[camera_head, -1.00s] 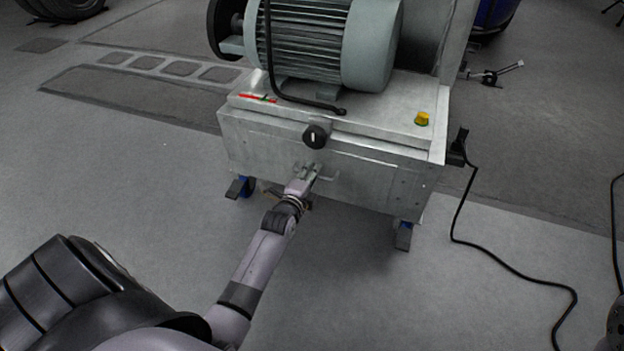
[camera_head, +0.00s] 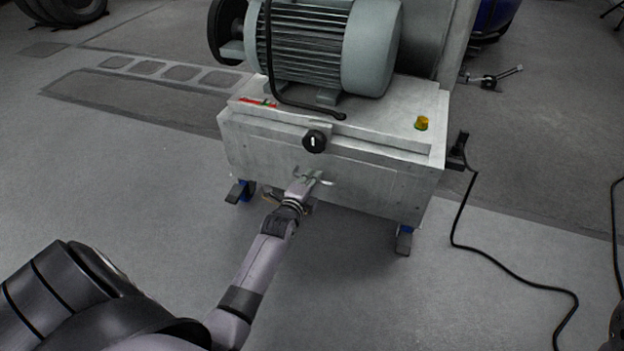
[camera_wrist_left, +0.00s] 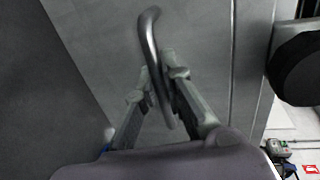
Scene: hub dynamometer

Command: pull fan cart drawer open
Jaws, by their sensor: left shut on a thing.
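The fan cart (camera_head: 395,190) is a grey metal box on small wheels. Its drawer front carries a curved metal bar handle (camera_head: 327,183), below a black round knob (camera_head: 314,141). I see no clear gap around the drawer front. My left gripper (camera_head: 312,177) reaches the handle from the front and is shut on it. In the left wrist view, the handle (camera_wrist_left: 149,38) runs between the two fingers of my left gripper (camera_wrist_left: 160,90), and its far end rises beyond them. The fingers partly hide the handle. My right gripper is not in view.
A black cable (camera_head: 505,265) runs over the floor at the right. The floor in front of the cart is clear apart from my arm.

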